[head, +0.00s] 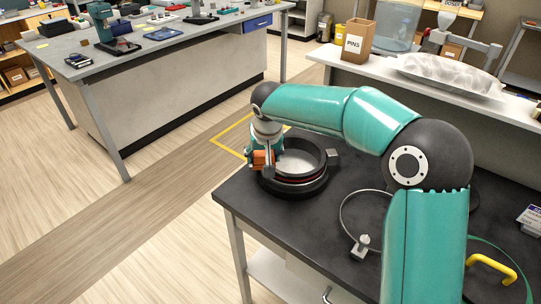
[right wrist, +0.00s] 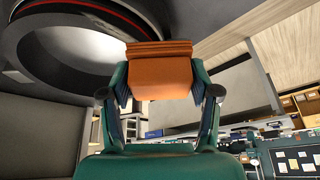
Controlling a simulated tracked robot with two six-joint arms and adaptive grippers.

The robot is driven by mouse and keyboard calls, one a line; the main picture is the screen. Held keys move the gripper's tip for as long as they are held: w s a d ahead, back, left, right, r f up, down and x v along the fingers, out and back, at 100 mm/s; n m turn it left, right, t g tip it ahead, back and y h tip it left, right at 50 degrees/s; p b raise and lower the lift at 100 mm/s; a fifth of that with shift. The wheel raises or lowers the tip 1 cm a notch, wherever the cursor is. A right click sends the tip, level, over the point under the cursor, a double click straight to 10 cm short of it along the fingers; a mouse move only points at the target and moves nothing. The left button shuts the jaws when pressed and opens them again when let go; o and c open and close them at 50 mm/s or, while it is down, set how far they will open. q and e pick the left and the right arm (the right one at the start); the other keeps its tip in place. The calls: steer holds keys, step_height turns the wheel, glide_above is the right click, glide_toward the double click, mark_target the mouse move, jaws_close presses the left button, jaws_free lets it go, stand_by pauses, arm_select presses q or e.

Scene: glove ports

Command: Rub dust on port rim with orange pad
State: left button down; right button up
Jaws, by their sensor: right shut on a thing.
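The port (head: 298,168) is a black ring-shaped rim with a red band and a pale inside, standing on the black table. My right gripper (head: 262,158) is at the left side of the rim, shut on the orange pad (head: 258,160). In the right wrist view the orange pad (right wrist: 160,72) sits between the two fingers, and the port rim (right wrist: 98,22) is at upper left, close to the pad. I cannot tell whether the pad touches the rim. No dust can be made out. My left gripper is not in view.
A cable loop with a grey clamp (head: 361,245) lies on the black table (head: 325,225) right of the port. A yellow handle (head: 492,266) is at the lower right. A white counter behind holds a PINS box (head: 357,42) and a wrapped tray (head: 449,75).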

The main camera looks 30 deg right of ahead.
mark_target(282, 173)
steer(key=shift+w+a+f, duration=0.1)
steer(key=shift+w, duration=0.05)
steer(key=shift+s+d+f+b, duration=0.1)
steer(key=shift+s+d+b, duration=0.1)
steer(key=shift+s+b, duration=0.3)
steer(key=shift+s+d+b, duration=0.15)
steer(key=shift+s+b, duration=0.25)
steer(key=shift+b, duration=0.05)
steer(key=shift+s+d+b, duration=0.25)
steer(key=shift+s+b, duration=0.05)
steer(key=shift+s, duration=0.3)
steer(key=shift+s+d+b, duration=0.25)
steer(key=shift+s+b, duration=0.05)
steer(key=shift+s, duration=0.3)
steer(key=shift+s+d+b, duration=0.35)
steer(key=shift+s+b, duration=0.15)
steer(key=shift+s, duration=0.2)
steer(key=shift+s+d+r+b, duration=0.1)
steer(key=shift+s+d+b, duration=0.2)
steer(key=shift+s, duration=0.35)
steer(key=shift+s+d+r+b, duration=0.1)
steer(key=shift+s+d+b, duration=0.15)
steer(key=shift+s, duration=0.35)
steer(key=shift+r, duration=0.2)
steer(key=shift+a+r+p, duration=0.1)
steer(key=shift+r+p, duration=2.3)
steer(key=shift+r, duration=0.45)
